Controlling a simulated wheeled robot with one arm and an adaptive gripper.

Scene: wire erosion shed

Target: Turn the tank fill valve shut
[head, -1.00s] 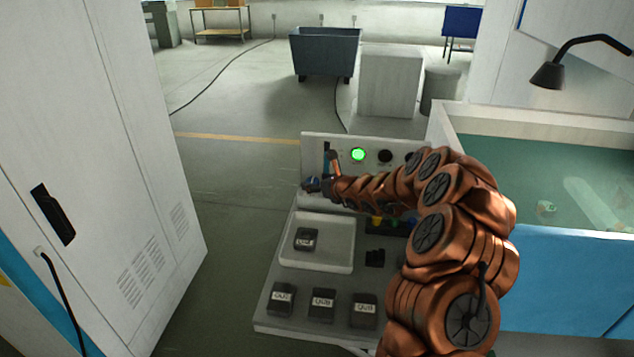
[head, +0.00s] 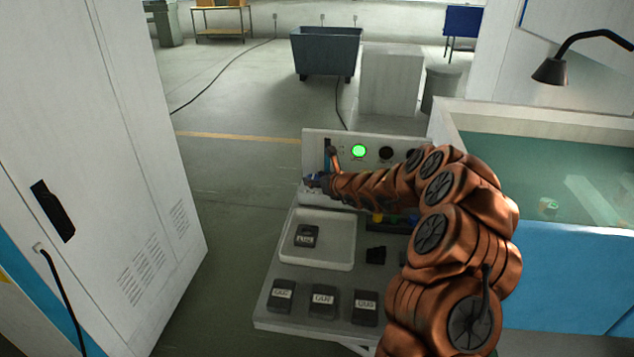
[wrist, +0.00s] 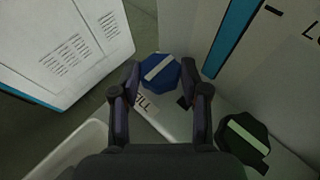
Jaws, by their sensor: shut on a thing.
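The fill valve is a blue octagonal knob (wrist: 160,72) with a white bar across its top, beside a label (wrist: 147,103) that reads "ILL", its start hidden. The bar lies slanted, lower left to upper right in the wrist view. My gripper (wrist: 162,72) has one finger on each side of the knob and is shut on it. In the head view my gripper (head: 318,181) is at the left end of the panel foot, and a bit of blue shows there. My arm hides part of the panel.
A dark green knob (wrist: 244,138) with a pale bar stands to the right. In the head view a white tray (head: 288,258) holds one dark block, with several more in front. A tall white cabinet (head: 110,150) stands left, a liquid-filled tank (head: 443,123) right. A green lamp (head: 359,151) is lit.

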